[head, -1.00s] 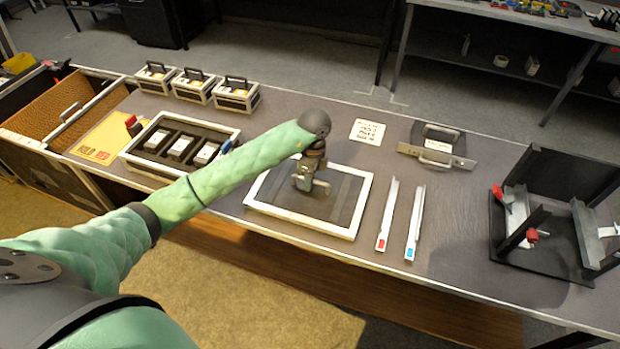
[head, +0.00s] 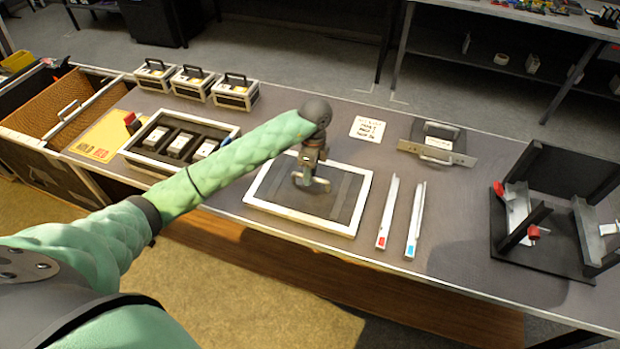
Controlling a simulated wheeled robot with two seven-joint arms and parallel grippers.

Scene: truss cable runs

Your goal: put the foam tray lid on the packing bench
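The foam tray lid (head: 345,217) appears to be the flat dark panel with a white rim. It lies flat on the packing bench (head: 455,225), near the middle of its front edge. My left gripper (head: 312,184) is over the middle of the panel, pointing down. Its fingers look spread, with no lifted object visible between them. The small gap below it is hard to judge, and part of the panel is hidden behind it. My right gripper is not in view.
A white-rimmed tray (head: 222,133) with several dark boxes stands to the left. Two pale rails (head: 387,213) lie just right of the panel. A handled plate (head: 437,153) is behind them, and a black fixture (head: 545,262) stands at far right. Several small cases (head: 235,93) line the back.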

